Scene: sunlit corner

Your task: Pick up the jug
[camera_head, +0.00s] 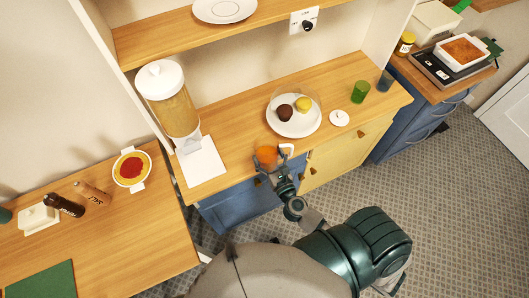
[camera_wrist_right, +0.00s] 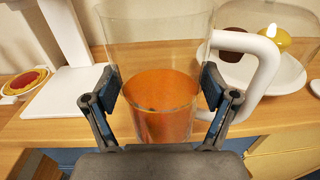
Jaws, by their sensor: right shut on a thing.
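The jug is a clear vessel with orange liquid in its lower part and a white handle. In the head view the jug (camera_head: 266,155) is at the front edge of the wooden counter. In the right wrist view the jug (camera_wrist_right: 160,95) stands upright between the fingers, its handle on the right. My right gripper (camera_head: 279,168) is shut on the jug's body, one finger pad on each side; it also shows in the wrist view (camera_wrist_right: 160,88). Whether the jug's base touches the counter is unclear. My left gripper is not in view.
A cereal dispenser (camera_head: 172,105) stands left on the counter (camera_head: 235,140). A white lid (camera_head: 339,118), a green cup (camera_head: 360,92) and a blue cup (camera_head: 385,81) are to the right. A shelf (camera_head: 160,42) overhangs behind.

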